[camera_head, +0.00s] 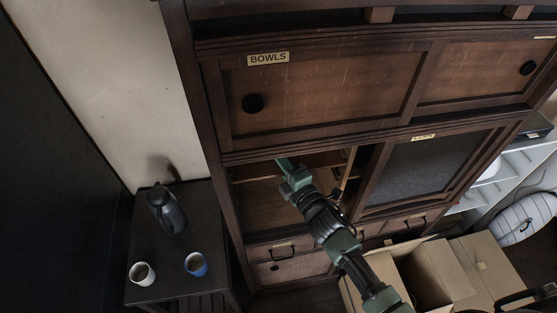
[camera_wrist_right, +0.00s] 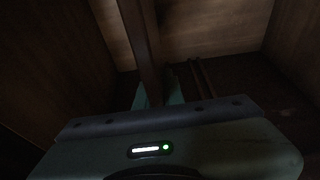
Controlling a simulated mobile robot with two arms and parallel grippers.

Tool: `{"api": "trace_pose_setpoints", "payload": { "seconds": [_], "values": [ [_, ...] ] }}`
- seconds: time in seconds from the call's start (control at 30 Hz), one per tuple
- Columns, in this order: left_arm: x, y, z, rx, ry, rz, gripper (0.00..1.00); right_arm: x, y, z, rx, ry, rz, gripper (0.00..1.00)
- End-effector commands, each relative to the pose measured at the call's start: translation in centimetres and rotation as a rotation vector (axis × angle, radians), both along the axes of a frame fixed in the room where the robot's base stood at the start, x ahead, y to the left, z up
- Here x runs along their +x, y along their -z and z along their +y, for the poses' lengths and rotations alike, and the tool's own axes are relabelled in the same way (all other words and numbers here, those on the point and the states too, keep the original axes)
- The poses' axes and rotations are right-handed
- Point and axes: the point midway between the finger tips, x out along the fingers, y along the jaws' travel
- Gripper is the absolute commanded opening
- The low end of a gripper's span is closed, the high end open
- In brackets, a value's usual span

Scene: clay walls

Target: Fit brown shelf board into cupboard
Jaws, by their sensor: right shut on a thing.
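The dark wooden cupboard (camera_head: 222,118) stands ahead, with its lower left bay open. My right arm reaches into this bay from the lower right. My right gripper (camera_head: 284,166) is inside the bay near its top. The right wrist view shows its fingers (camera_wrist_right: 158,90) shut on the brown shelf board (camera_wrist_right: 143,42), seen nearly edge-on and running up and away from the fingers. In the head view a brown strip (camera_head: 322,159) beside the gripper looks like the board. The board's far end and its seating on any supports cannot be made out. My left gripper is not in view.
A door labelled CUPS (camera_head: 420,170) is at the bay's right. Two dark rails (camera_wrist_right: 205,78) show inside the bay. A dark side table (camera_head: 150,240) at left holds a black jug (camera_head: 166,210) and two cups. Open cardboard boxes (camera_head: 440,272) stand near my arm at lower right.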

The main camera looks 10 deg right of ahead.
Motion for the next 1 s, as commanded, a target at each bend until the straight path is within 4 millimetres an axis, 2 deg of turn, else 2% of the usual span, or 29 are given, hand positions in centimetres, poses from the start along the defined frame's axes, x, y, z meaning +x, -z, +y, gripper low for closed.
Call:
{"api": "trace_pose_setpoints", "payload": {
  "seconds": [0.53,0.6,0.63,0.67,1.0],
  "values": [
    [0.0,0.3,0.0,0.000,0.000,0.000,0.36,1.4,-0.1,0.0,0.000,0.000,-0.003,0.00],
    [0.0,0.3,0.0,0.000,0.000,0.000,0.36,1.4,-0.2,0.0,0.000,0.000,-0.003,0.23],
    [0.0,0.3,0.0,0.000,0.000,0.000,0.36,1.4,-0.2,0.0,0.000,0.000,-0.002,0.31],
    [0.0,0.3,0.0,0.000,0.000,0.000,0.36,1.4,-0.1,0.0,0.000,0.000,-0.002,0.34],
    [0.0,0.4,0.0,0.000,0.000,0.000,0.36,1.1,0.2,-0.1,-0.001,0.001,0.003,0.34]
  ]
}}
